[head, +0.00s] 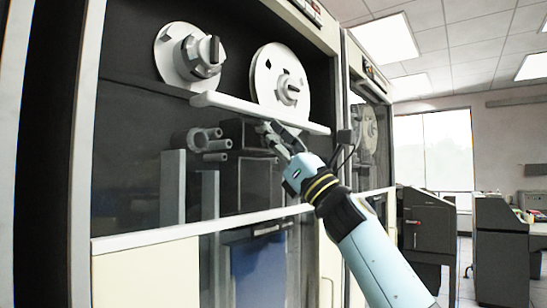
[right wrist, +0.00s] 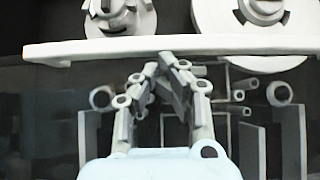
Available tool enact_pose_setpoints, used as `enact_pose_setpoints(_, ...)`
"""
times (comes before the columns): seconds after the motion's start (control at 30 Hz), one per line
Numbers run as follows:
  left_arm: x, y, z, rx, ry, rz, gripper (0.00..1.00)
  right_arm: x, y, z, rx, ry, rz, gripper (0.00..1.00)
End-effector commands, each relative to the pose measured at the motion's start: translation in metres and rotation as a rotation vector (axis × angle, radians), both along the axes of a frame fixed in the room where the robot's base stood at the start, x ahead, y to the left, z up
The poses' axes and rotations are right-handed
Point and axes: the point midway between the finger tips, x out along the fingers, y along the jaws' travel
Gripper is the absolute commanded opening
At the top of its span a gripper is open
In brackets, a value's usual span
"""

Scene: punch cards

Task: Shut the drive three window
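The tape drive's window (head: 130,150) is a dark glass pane with a white bar (head: 235,106) along its top edge. The bar sits partway up the opening, and the space above it is open, with two reels uncovered. No number on the drive is readable. My right gripper (head: 268,128) is just below the bar, right of its middle. In the right wrist view its fingers (right wrist: 172,62) come together at the tips, at the underside of the white bar (right wrist: 150,46). Whether they touch it is unclear. Nothing shows between them. My left gripper is not in view.
A left reel hub (head: 190,55) and a white reel (head: 280,82) sit behind the opening. A white lower frame rail (head: 190,232) runs beneath the pane. Another tape drive (head: 368,130) stands to the right. Dark cabinets (head: 425,225) stand farther right, with some floor between.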

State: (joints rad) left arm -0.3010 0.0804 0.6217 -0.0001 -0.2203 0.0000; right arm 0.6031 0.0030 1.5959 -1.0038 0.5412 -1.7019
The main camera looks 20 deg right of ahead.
Motion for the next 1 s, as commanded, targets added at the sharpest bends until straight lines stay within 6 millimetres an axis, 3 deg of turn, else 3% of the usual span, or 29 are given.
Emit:
enact_pose_setpoints(0.03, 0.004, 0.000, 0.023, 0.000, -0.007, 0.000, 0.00, -0.002, 0.000, 0.034, 0.001, -0.008, 0.000, 0.00)
enact_pose_setpoints(0.5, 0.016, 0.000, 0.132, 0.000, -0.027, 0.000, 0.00, -0.001, 0.000, 0.191, 0.000, -0.003, -0.001, 0.00)
enact_pose_setpoints(0.7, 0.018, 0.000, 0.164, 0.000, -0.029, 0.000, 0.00, 0.000, 0.000, 0.236, 0.000, -0.001, -0.001, 0.00)
enact_pose_setpoints(1.0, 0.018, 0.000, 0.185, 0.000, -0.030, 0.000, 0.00, 0.000, 0.000, 0.264, 0.001, 0.000, -0.001, 0.00)
